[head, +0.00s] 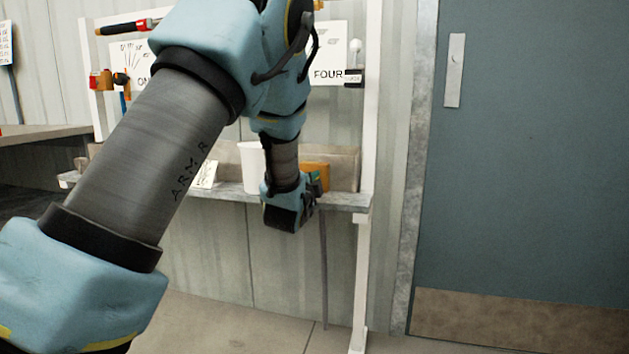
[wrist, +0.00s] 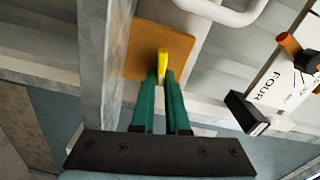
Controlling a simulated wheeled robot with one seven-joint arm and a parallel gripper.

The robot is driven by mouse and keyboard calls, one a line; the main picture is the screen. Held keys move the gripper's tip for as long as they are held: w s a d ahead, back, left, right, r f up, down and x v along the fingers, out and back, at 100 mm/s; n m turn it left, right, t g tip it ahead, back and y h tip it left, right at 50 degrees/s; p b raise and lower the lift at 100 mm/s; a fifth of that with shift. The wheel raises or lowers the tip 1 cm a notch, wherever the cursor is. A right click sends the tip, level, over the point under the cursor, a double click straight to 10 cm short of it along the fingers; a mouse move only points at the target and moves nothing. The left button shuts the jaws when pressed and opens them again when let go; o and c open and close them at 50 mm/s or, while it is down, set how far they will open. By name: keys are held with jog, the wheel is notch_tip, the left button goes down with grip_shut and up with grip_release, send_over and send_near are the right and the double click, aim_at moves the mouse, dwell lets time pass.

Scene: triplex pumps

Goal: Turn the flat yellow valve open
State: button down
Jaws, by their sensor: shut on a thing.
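The yellow valve handle (wrist: 162,60) shows in the wrist view, in front of a flat orange-brown panel (wrist: 145,48). My gripper (wrist: 161,78) has two green fingers that close together on the near end of the yellow handle. Part of the handle is hidden between the fingertips. In the head view my gripper (head: 316,185) is at the shelf, in front of the orange panel (head: 318,172). My arm and wrist hide the valve there.
A grey shelf (head: 342,200) on a white frame (head: 366,130) carries a white cup (head: 252,165). Signs hang above, one reading FOUR (head: 328,62). A grey-blue door (head: 530,150) stands at the right. The floor (head: 270,325) below the shelf is clear.

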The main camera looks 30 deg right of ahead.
jog(key=shift+f+m, duration=0.2)
jog(key=shift+m, duration=0.9)
jog(key=c, duration=0.9)
grip_release()
jog(key=shift+s, duration=0.1)
jog(key=p+v, duration=0.1)
jog(key=v, duration=0.9)
jog(key=shift+s+a, duration=0.25)
jog(key=shift+a, duration=0.05)
